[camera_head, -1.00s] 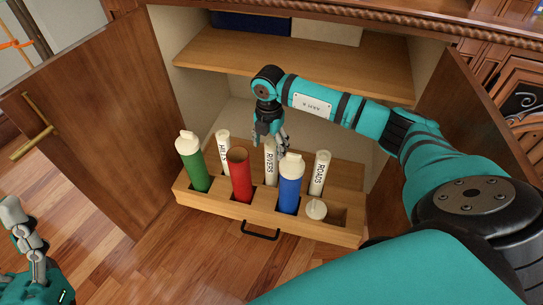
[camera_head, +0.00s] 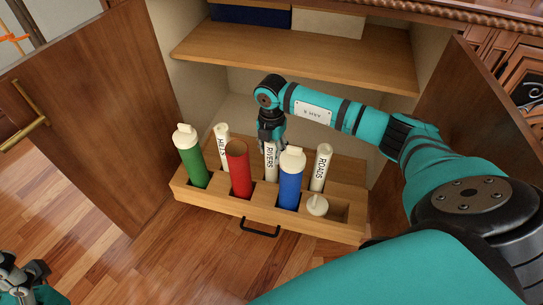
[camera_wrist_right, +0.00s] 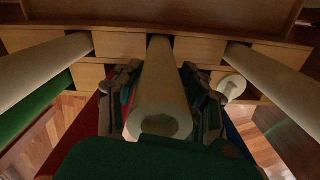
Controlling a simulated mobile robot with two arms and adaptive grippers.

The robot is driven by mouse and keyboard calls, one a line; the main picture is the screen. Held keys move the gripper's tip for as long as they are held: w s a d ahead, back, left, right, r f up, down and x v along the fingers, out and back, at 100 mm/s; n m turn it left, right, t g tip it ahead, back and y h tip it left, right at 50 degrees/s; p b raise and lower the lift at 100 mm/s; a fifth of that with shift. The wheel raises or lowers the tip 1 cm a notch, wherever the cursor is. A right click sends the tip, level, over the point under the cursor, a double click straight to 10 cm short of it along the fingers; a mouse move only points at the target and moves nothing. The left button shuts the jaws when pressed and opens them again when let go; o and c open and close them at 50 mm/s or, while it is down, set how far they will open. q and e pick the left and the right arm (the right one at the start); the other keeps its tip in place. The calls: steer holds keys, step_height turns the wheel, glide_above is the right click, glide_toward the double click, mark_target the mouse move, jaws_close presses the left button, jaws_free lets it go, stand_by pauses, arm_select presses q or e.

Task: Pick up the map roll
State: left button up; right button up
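The map roll labelled RIVERS (camera_head: 270,162) is a white tube standing in the back row of a wooden rack (camera_head: 222,203). Other white rolls there read HILLS (camera_head: 222,145) and ROADS (camera_head: 321,168). My right gripper (camera_head: 272,140) is at the top of the RIVERS roll. In the right wrist view its fingers (camera_wrist_right: 161,85) lie on both sides of this roll (camera_wrist_right: 160,88), with narrow gaps, so it looks open around it. My left gripper (camera_head: 22,278) is at the bottom left, away from the rack; its finger opening is unclear.
In the front row stand a green tube (camera_head: 191,160), a red open tube (camera_head: 238,170) and a blue tube (camera_head: 290,182). A white knob-like cap (camera_head: 317,205) sits right of them. A shelf (camera_head: 300,58) is above; cabinet doors (camera_head: 95,110) stand open on both sides.

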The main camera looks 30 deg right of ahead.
steer(key=c, duration=0.7)
